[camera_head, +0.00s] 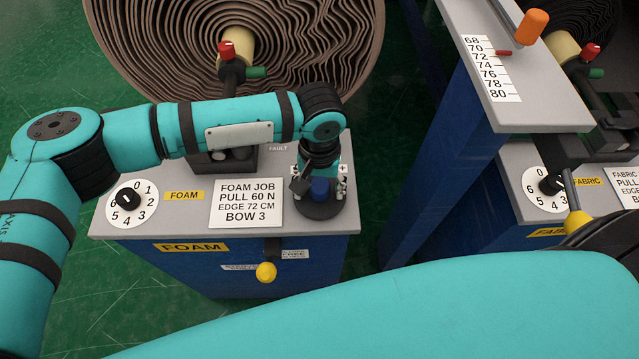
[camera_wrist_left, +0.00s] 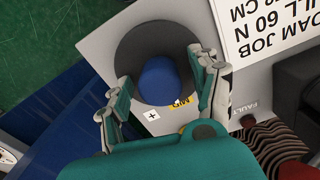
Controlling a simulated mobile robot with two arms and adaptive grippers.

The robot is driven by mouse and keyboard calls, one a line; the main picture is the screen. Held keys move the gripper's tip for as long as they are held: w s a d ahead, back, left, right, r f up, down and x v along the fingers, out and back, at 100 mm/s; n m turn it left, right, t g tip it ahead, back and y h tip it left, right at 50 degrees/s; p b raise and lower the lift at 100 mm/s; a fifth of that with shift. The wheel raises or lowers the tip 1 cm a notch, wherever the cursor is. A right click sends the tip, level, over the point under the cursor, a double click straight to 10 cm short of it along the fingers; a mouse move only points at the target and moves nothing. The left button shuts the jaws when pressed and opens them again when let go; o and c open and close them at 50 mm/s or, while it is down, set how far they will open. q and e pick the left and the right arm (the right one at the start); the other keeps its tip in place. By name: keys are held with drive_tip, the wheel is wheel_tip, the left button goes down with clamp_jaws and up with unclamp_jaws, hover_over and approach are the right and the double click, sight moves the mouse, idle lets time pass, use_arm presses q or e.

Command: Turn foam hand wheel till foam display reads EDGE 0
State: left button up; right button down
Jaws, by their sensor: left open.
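The foam hand wheel looks like a dark round disc (camera_head: 320,209) with a blue knob (camera_head: 320,188) in its middle, on the right of the foam stand's grey top. In the left wrist view the disc (camera_wrist_left: 130,48) and blue knob (camera_wrist_left: 158,82) show clearly. My left gripper (camera_head: 321,181) points down over it, open, with one finger on each side of the knob. I cannot tell whether the fingers touch it. The foam display is not readable; a dark box (camera_head: 205,166) behind my left arm is mostly hidden.
The foam job card (camera_head: 246,204), a numbered dial (camera_head: 130,203) and a yellow-knobbed lever (camera_head: 266,272) are at the foam stand. The fabric stand (camera_head: 520,165) is at right. My teal right arm fills the bottom right.

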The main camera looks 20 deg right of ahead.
use_arm(q)
drive_tip(key=c, duration=1.2)
use_arm(e)
drive_tip(key=shift+s+d, duration=0.1)
drive_tip(key=shift+r, duration=0.1)
use_arm(q)
drive_tip(key=m+p, duration=0.2)
drive_tip(key=m, duration=0.1)
drive_tip(key=shift+r+p, duration=0.2)
drive_tip(key=shift+p, duration=0.2)
drive_tip(key=m+p, duration=0.2)
drive_tip(key=m, duration=0.1)
drive_tip(key=shift+m, duration=0.3)
drive_tip(key=m+p, duration=0.2)
drive_tip(key=m, duration=0.2)
drive_tip(key=shift+f, duration=0.1)
drive_tip(key=shift+m+p, duration=0.7)
drive_tip(key=shift+m, duration=1.4)
use_arm(e)
wheel_tip(320, 180, up, 8)
use_arm(q)
drive_tip(key=shift+w, duration=0.1)
